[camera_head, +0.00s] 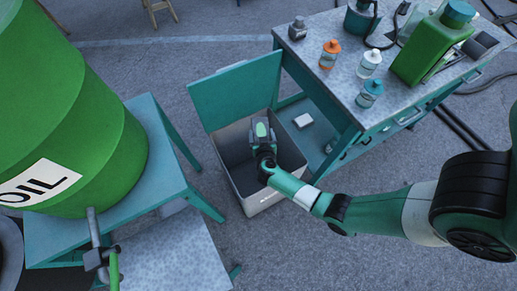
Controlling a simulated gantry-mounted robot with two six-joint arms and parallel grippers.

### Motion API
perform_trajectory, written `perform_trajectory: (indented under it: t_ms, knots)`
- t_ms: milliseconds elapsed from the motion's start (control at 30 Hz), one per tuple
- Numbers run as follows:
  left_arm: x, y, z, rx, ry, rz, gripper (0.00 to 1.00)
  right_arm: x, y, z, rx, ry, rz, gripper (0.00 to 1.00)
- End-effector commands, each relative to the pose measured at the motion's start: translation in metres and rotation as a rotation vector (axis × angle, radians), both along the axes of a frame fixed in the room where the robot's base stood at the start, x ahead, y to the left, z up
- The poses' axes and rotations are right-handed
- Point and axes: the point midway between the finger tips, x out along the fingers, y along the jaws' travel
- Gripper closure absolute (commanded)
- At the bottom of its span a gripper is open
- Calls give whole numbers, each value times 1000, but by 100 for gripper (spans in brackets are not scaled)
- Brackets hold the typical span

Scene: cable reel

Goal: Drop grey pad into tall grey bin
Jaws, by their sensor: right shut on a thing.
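The tall grey bin (264,203) stands on the floor at the centre, open at the top, with a teal panel (235,92) behind it. My right gripper (262,132) reaches in from the right and is over the bin's opening, pointing away from me. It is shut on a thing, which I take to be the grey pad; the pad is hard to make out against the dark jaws. Part of the bin's inside is hidden by my gripper and arm. My left gripper is not in view.
A teal workbench (345,85) at the right carries several small bottles and a green canister (430,50). A small pale block (303,121) lies below it. A green oil drum (70,110) sits on a teal stand (150,165) at the left.

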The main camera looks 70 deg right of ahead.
Motion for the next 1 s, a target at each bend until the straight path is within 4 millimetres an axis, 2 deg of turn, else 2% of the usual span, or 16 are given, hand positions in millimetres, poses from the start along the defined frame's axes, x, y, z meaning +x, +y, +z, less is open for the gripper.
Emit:
perform_trajectory:
  t_ms: [67, 100, 133, 467, 567, 800, 1000]
  knots:
    - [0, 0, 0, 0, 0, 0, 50, 0, 0, 0, 0, 0, 0, 79]
    - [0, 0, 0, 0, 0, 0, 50, 0, 0, 0, 0, 0, 0, 6]
    - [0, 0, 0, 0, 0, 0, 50, 0, 0, 0, 0, 0, 0, 1]
    - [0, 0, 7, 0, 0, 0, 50, -3, 5, 5, 0, 1, 0, 0]
    - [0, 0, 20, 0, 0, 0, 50, -9, 17, 16, 1, 2, 4, 0]
    - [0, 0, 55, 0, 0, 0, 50, -33, 61, 45, 0, 2, 8, 0]
    - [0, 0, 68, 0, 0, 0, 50, -47, 85, 56, 0, 0, 4, 0]
